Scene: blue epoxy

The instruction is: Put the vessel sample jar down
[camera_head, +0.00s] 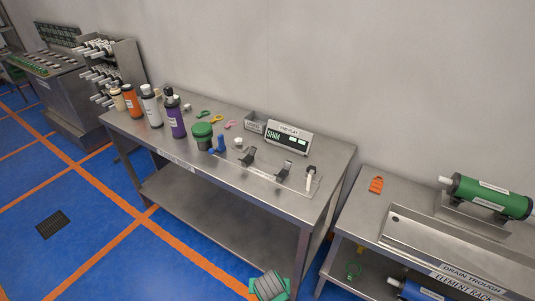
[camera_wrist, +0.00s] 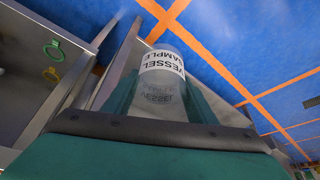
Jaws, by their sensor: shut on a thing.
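The vessel sample jar (camera_wrist: 160,92) is a clear, frosted-looking jar with a white label reading VESSEL SAMPLE, seen in the wrist view. My gripper (camera_wrist: 161,80) is shut on it, with a green finger on each side. The jar's lower part is hidden by the gripper body. In the head view my gripper (camera_head: 268,287) is at the bottom edge, over the blue floor in front of the steel bench (camera_head: 165,153). I cannot make out the jar clearly there.
The bench holds several bottles, a green-lidded jar (camera_head: 202,135), a display box (camera_head: 288,138) and metal brackets. Its right front has some bare top. A second table with a trough (camera_head: 440,246) and green cylinder (camera_head: 490,196) stands right. A green ring (camera_wrist: 53,50) lies on its lower shelf.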

